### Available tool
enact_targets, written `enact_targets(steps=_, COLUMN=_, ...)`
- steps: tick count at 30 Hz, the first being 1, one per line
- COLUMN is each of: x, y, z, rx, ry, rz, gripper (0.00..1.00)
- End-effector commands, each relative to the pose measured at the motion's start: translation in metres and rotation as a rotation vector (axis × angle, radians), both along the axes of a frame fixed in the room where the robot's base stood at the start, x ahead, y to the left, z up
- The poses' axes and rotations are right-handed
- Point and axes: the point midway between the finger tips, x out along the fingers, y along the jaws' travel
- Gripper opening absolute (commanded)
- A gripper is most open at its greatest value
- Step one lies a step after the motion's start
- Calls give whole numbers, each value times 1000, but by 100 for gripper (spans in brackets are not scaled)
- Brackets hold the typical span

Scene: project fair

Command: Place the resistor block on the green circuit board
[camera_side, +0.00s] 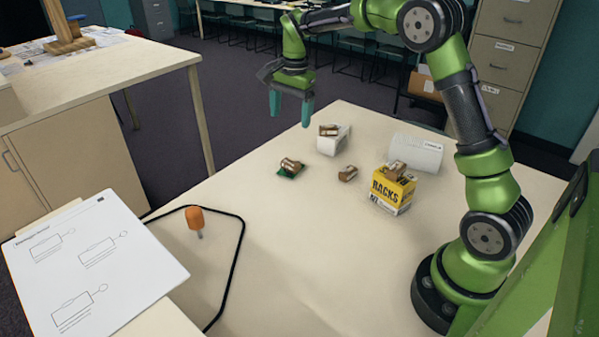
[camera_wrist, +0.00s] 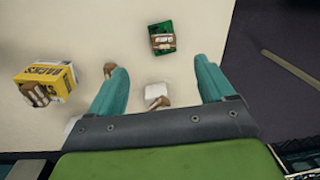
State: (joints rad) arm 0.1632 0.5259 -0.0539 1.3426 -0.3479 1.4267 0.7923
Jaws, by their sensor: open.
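A brown resistor block with pale bands (camera_side: 291,163) sits on the small green circuit board (camera_side: 287,175); both also show in the wrist view, the block (camera_wrist: 163,42) covering the middle of the board (camera_wrist: 161,28). Similar brown blocks lie on the bare table (camera_side: 348,174), on a white box (camera_side: 328,130) and on a yellow box (camera_side: 396,170). My gripper (camera_side: 291,108) is open and empty, raised above the table's far side. In the wrist view the white box shows between the fingers of my gripper (camera_wrist: 162,72), low in the picture.
An orange-handled tool (camera_side: 195,220) and a black cable (camera_side: 240,240) lie at the left. The table's front middle is clear.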

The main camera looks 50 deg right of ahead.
Motion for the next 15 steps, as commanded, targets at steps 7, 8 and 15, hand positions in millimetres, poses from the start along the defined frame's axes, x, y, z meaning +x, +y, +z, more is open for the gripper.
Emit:
enact_targets(steps=7, x=-80, y=56, z=74, rx=-16, ry=-210, rz=369, gripper=82)
enact_targets(steps=8, x=-91, y=62, z=79, rx=-23, ry=-235, rz=413, gripper=82)
enact_targets(steps=15, x=-182, y=103, z=94, rx=-106, ry=-436, rz=749, gripper=82)
